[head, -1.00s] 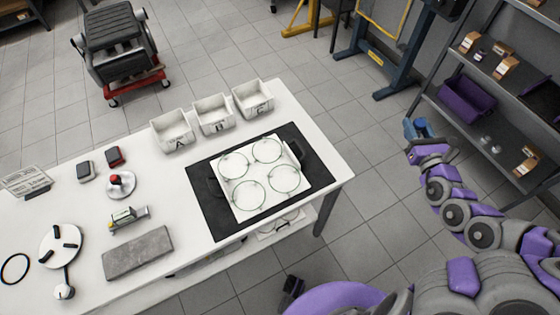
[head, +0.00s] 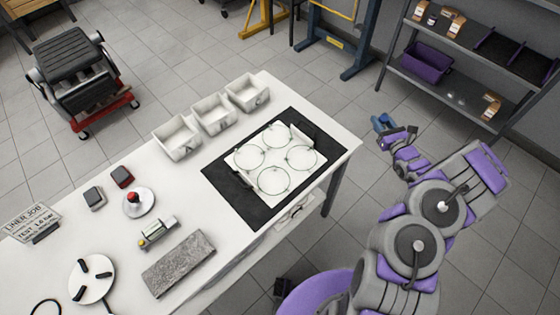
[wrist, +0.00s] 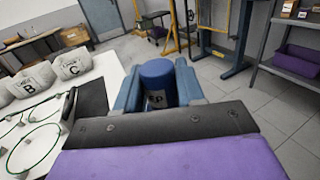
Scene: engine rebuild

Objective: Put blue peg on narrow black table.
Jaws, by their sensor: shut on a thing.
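The blue peg (wrist: 157,80) is a thick round cylinder. In the wrist view it sits upright between the two blue fingers of my gripper (wrist: 157,70), which are shut on it. In the head view my gripper (head: 383,123) is held out over the grey floor, right of the white table; the peg is too small there to tell from the blue fingers. I cannot pick out a narrow black table for certain in either view.
The white workbench (head: 130,270) carries bins (head: 176,138), a black mat (head: 228,184) with a ringed white plate (head: 275,158), and small tools. A shelf rack (head: 450,95) stands at the right. The floor between bench and rack is clear.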

